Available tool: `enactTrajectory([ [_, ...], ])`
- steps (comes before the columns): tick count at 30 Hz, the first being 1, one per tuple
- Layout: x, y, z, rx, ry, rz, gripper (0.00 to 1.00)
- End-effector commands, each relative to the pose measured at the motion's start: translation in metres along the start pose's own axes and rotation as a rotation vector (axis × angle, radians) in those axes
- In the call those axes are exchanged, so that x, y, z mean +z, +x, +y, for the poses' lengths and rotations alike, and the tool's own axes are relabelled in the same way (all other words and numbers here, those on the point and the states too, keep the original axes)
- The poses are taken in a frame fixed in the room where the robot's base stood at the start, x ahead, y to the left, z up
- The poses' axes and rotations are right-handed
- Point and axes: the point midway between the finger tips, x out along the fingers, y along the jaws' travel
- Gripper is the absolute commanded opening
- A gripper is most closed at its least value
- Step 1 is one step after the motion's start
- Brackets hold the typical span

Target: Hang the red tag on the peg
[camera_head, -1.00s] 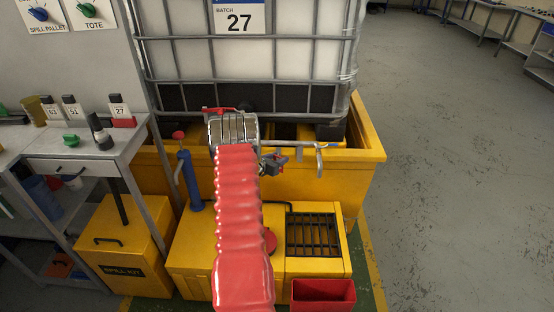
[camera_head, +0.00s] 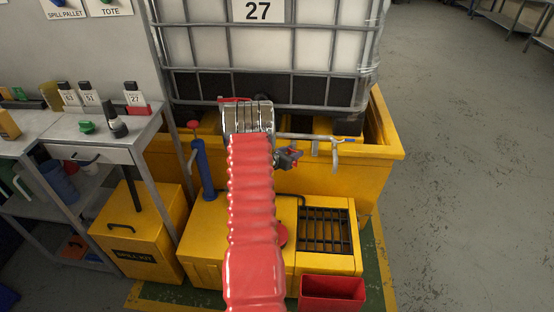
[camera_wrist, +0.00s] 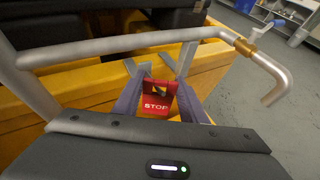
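A red tag (camera_wrist: 157,102) with white STOP lettering sits between the two fingers of my gripper (camera_wrist: 160,100) in the wrist view. The fingers meet its left and right edges, so my gripper looks shut on it. I cannot make out a peg for certain.
The caged tote (camera_head: 330,50) marked 27 stands in the yellow bund (camera_head: 375,165) behind my gripper. A blue pump (camera_head: 203,165), a black grate (camera_head: 325,230) and a red bin (camera_head: 332,290) are near. A bench (camera_head: 95,150) is at left. Floor at right is clear.

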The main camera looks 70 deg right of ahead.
Motion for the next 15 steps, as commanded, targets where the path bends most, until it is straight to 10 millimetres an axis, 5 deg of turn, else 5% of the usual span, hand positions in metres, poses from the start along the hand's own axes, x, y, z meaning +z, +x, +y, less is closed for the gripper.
enactTrajectory([
  [15,0.001,-0.105,0.000,0.022,-0.012,0.001,0.59],
])
